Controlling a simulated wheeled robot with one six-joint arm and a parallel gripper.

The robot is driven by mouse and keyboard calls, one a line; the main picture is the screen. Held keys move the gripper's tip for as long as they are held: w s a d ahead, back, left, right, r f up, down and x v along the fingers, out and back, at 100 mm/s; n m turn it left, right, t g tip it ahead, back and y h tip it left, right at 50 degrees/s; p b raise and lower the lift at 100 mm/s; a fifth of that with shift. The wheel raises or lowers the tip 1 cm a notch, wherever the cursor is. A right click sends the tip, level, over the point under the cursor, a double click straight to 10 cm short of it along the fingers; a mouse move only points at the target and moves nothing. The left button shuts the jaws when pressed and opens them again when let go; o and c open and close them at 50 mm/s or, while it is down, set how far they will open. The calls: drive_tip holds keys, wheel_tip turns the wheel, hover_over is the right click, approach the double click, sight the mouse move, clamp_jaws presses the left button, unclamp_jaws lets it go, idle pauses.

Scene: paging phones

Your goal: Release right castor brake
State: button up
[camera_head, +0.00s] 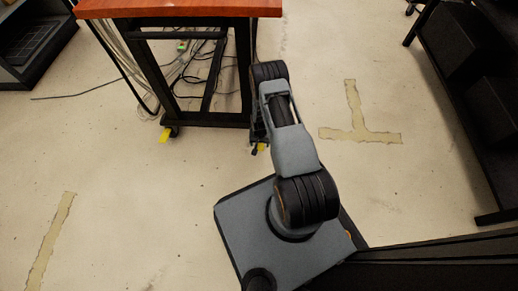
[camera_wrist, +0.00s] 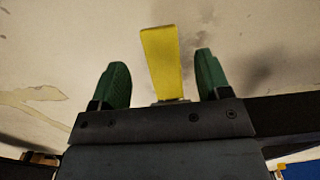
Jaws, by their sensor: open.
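The yellow brake lever of the right castor (camera_wrist: 162,58) stands between my gripper's two green fingers in the wrist view. My gripper (camera_wrist: 160,62) is open, with a gap on each side of the lever. In the head view a bit of the right lever (camera_head: 262,146) shows beside my gripper (camera_head: 256,150), low at the cart's right front leg. The right castor wheel is hidden behind my arm. The black-framed cart (camera_head: 205,119) has a reddish wooden top, and its left castor (camera_head: 173,129) has a similar yellow lever (camera_head: 165,136).
Loose cables (camera_head: 190,75) lie under and behind the cart. A dark shelf unit (camera_head: 480,120) stands at the right and another dark unit (camera_head: 30,45) at the far left. The pale floor (camera_head: 140,220) in front of the cart is clear, with worn tape marks (camera_head: 358,134).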

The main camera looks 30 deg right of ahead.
sight(260, 147)
drive_tip(key=shift+f+b, duration=0.65)
drive_tip(key=shift+f, duration=1.4)
drive_tip(key=shift+c, duration=0.2)
